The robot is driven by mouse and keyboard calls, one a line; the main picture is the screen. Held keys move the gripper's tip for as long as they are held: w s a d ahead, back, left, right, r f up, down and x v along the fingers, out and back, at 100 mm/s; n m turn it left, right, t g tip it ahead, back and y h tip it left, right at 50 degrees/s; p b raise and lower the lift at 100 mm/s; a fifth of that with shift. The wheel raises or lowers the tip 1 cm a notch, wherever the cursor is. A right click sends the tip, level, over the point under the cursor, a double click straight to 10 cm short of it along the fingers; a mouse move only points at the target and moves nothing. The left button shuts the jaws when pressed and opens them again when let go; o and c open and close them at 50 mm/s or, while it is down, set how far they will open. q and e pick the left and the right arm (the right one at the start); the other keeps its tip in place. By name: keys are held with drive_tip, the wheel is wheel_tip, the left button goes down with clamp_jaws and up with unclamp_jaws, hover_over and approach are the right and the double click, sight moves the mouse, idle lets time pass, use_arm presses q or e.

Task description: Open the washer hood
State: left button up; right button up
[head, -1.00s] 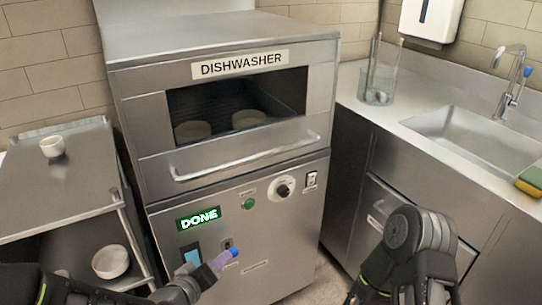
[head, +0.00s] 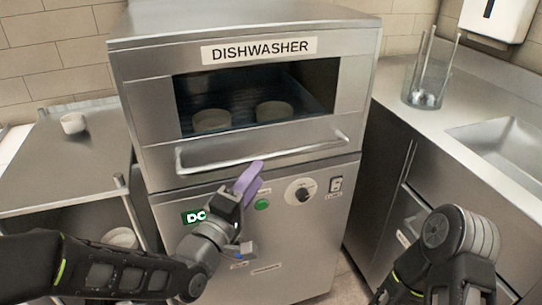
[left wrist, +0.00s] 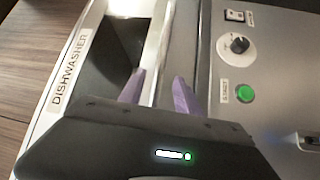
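The steel dishwasher hood (head: 150,110) has a dark window with two pale bowls (head: 274,111) behind it. Its horizontal bar handle (head: 290,152) runs across the hood's lower front. The hood looks lowered. My left gripper (head: 252,175) is raised in front of the machine, its purple fingers just below the handle's middle.
A green button (head: 262,205), a knob (head: 301,191) and a partly covered green display (head: 195,216) are on the lower panel. A steel rack with a cup (head: 73,123) stands left. A counter with a glass container (head: 425,85) and a sink (head: 505,145) is right.

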sight(268, 160)
use_arm(q)
drive_tip(key=shift+x, duration=3.95)
clamp_jaws()
